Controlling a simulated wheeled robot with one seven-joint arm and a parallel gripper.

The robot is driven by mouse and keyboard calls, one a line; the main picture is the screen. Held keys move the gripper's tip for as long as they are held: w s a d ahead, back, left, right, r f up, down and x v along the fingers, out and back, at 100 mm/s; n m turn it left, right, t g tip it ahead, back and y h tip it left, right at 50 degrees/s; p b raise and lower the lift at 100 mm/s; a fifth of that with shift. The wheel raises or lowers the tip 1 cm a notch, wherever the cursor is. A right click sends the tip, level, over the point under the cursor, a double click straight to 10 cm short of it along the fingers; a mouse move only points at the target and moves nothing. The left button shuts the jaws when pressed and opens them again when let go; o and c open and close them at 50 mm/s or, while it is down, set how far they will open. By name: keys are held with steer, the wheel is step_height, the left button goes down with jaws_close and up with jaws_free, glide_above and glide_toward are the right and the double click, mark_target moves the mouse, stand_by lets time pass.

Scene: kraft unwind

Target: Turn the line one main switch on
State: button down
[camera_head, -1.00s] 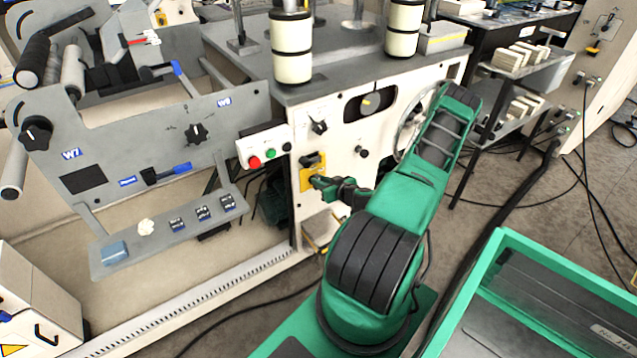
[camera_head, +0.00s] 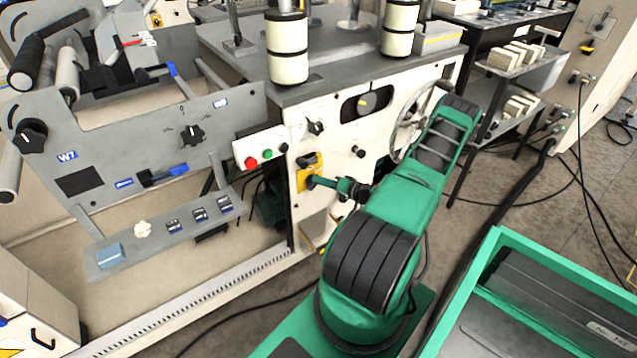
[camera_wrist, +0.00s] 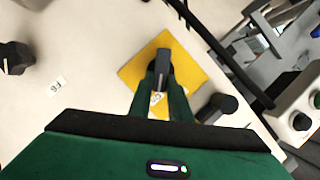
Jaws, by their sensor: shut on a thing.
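The main switch is a black handle (camera_wrist: 161,68) on a yellow plate (camera_wrist: 133,73). The yellow plate also shows in the head view (camera_head: 303,184), on the cream front panel of the machine. In the wrist view my gripper's (camera_wrist: 160,88) two green fingers reach onto the plate and are shut on the black handle, one on each side. The handle stands in line with the fingers, and the plate looks turned like a diamond. In the head view my gripper (camera_head: 313,181) is at the plate and hides the handle's grip.
A second black knob (camera_wrist: 216,107) sits close beside the plate. A button box with red and green buttons (camera_head: 261,147) is to the left. Rotary knobs (camera_head: 316,128) and a handwheel (camera_head: 407,128) are on the same panel. A green-rimmed bin (camera_head: 500,240) stands at the right.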

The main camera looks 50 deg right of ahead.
steer(key=shift+w+d+f+m+t+y, duration=0.15)
steer(key=shift+f+m+t+y, duration=0.25)
steer(key=shift+m, duration=0.65)
steer(key=shift+d+f+m+t+y, duration=0.15)
steer(key=shift+m+t, duration=0.3)
steer(key=shift+m, duration=0.65)
steer(key=shift+w+d+f+m+t+y, duration=0.15)
steer(key=shift+m+t+y, duration=0.25)
steer(key=shift+m, duration=0.65)
steer(key=shift+s+a, duration=0.1)
steer(key=shift+f, duration=0.1)
steer(key=c, duration=1.6)
jaws_free()
steer(key=shift+c, duration=0.2)
steer(key=s+d, duration=0.1)
steer(key=s, duration=0.9)
steer(key=shift+s+d, duration=0.3)
steer(key=shift+s, duration=0.05)
